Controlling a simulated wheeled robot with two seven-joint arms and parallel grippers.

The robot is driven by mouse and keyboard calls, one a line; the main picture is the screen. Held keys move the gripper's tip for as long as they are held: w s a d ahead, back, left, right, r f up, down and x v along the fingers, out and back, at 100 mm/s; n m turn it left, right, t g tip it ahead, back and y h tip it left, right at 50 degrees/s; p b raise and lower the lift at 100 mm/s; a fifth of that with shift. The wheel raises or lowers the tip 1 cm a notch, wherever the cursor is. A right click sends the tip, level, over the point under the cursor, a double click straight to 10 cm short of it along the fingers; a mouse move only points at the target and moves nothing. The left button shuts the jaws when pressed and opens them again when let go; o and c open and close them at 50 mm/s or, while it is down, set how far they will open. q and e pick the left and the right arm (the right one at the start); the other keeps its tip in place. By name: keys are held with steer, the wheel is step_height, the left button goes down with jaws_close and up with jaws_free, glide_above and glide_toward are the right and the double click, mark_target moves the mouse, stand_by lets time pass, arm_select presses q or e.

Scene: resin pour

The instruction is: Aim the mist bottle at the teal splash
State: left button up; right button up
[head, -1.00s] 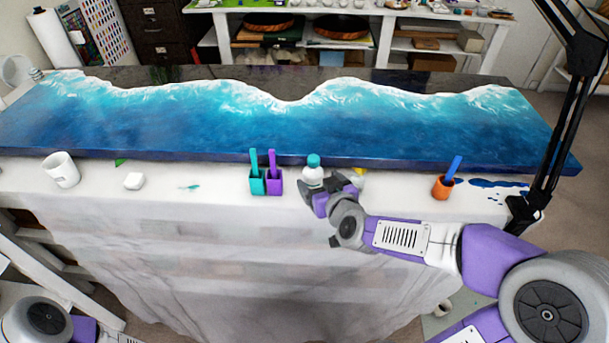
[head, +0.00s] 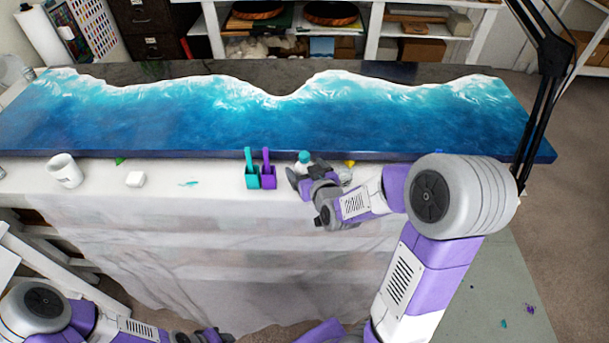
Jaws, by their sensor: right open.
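The mist bottle (head: 304,158), pale with a teal cap, stands on the cloth-covered table in front of the ocean slab. Its lower part is hidden by my right gripper (head: 301,176). That gripper is open at the bottle, with its fingers close around or beside it; I cannot tell if they touch it. The teal splash (head: 188,183) is a small flat smear on the white cloth, left of the teal and purple cups. My left arm is low at the bottom left, with its dark end (head: 200,337) at the picture's bottom edge; its jaws are unclear.
A teal cup (head: 252,180) and a purple cup (head: 268,180) with sticks stand just left of the bottle. A white mug (head: 65,171) and a white block (head: 136,179) are farther left. The blue slab (head: 250,130) lies behind. A black lamp arm (head: 540,100) rises at right.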

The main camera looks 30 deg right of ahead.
steer(key=x, duration=0.3)
steer(key=shift+w, duration=0.1)
steer(key=shift+c, duration=0.5)
steer(key=c, duration=1.1)
